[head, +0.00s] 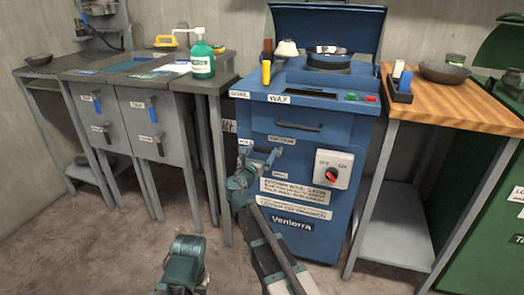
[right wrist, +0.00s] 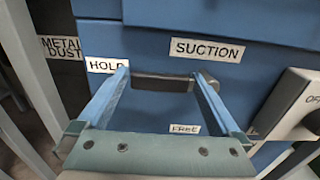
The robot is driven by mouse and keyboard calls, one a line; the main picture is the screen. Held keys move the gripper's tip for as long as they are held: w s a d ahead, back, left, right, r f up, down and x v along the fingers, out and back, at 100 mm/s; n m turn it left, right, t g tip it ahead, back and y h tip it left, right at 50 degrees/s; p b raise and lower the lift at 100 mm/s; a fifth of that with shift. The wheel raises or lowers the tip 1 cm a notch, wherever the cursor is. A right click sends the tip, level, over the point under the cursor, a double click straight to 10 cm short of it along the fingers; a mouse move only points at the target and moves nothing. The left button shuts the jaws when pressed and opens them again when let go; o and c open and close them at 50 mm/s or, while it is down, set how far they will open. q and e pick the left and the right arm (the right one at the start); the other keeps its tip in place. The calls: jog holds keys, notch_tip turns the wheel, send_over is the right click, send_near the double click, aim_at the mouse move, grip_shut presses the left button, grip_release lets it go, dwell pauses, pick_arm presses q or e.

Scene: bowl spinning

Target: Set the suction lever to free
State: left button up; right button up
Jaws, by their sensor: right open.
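The suction lever (right wrist: 165,83) is a dark grey bar on the blue machine's front, below the SUCTION label (right wrist: 207,50). It lies roughly level, its left end beside the HOLD label (right wrist: 107,65). The FREE label (right wrist: 185,129) is below it. My right gripper (right wrist: 161,75) is open, its blue fingers at the bar's left and right ends in the picture; I cannot tell whether they touch it. In the head view my right gripper (head: 259,153) is at the machine's front and hides the lever.
A grey bench (head: 215,82) stands left, close to the machine, and a wood-topped table (head: 450,108) right. Open floor lies in front.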

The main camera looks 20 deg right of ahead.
jog(key=shift+w+d, duration=0.25)
jog(key=shift+w, duration=0.15)
grip_shut()
dwell(0.4)
